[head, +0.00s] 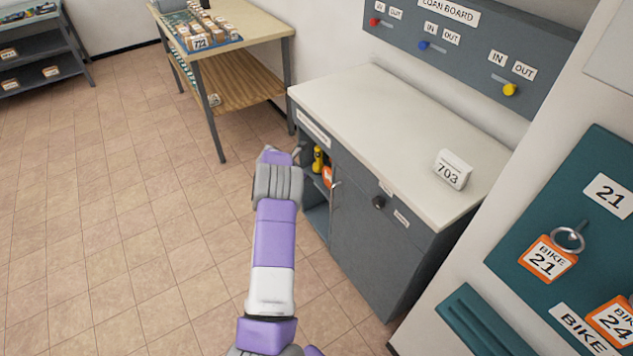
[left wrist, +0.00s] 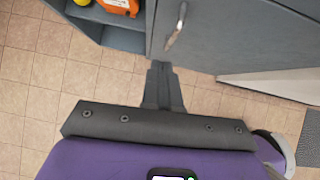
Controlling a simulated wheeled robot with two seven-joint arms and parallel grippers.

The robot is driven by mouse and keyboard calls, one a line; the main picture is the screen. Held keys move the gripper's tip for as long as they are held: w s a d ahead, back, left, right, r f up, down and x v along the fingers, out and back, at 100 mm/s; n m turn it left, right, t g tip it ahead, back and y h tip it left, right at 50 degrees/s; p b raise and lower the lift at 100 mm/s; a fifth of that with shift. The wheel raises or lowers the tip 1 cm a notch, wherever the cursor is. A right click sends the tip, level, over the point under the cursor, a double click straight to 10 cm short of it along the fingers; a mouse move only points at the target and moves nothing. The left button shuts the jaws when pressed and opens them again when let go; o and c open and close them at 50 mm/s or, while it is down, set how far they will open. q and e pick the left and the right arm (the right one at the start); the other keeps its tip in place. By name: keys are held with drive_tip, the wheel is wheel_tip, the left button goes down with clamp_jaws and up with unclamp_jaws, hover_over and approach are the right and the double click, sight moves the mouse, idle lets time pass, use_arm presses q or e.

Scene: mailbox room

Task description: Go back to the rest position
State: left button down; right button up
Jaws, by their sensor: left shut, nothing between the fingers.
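My left arm rises from the bottom of the head view, and my left gripper (head: 298,151) is at the open front of the grey cabinet (head: 365,215). In the left wrist view the two fingers of my left gripper (left wrist: 160,68) are together, with nothing between them. They point toward the cabinet's lower edge, over the tiled floor. My right gripper is in neither view.
The cabinet's open bay holds a yellow item (head: 318,158) and an orange item (head: 327,176). A white block marked 703 (head: 453,169) stands on its top. A wooden table (head: 262,28) is behind.

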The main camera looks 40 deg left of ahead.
use_arm(q)
drive_tip(key=v, duration=0.4)
drive_tip(key=shift+s+a+p, duration=0.1)
drive_tip(key=shift+a+p, duration=0.2)
drive_tip(key=shift+a, duration=0.1)
